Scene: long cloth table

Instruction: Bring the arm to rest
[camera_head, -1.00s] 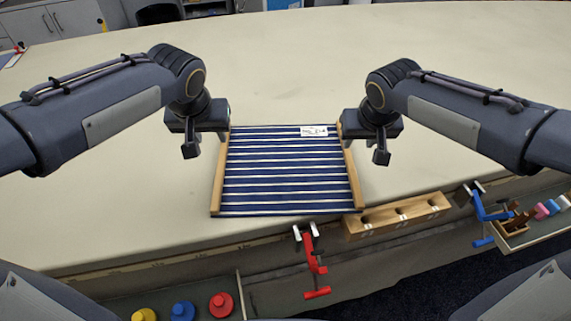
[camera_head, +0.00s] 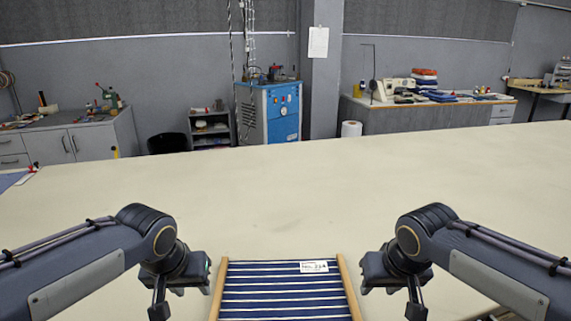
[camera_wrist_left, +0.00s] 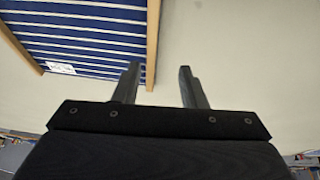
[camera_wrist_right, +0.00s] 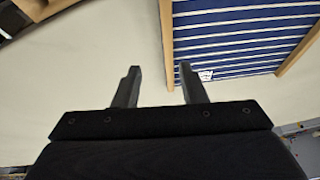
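The blue and white striped cloth (camera_head: 282,288) lies flat between two wooden rails on the table, with a white label (camera_head: 314,267) at its far edge. My left gripper (camera_head: 182,290) hovers left of the left rail (camera_head: 219,290). In the left wrist view, its fingers (camera_wrist_left: 158,75) are open with nothing gripped, and a rail end shows in line with the gap. My right gripper (camera_head: 390,290) is right of the right rail (camera_head: 349,290). In the right wrist view, its fingers (camera_wrist_right: 158,78) are open and empty, a rail again in line with the gap.
The long cream table (camera_head: 290,195) is clear beyond the cloth. A blue machine (camera_head: 269,112), grey cabinets (camera_head: 70,142) and a sewing bench (camera_head: 420,117) stand against the far wall. The table's front edge is out of the head view.

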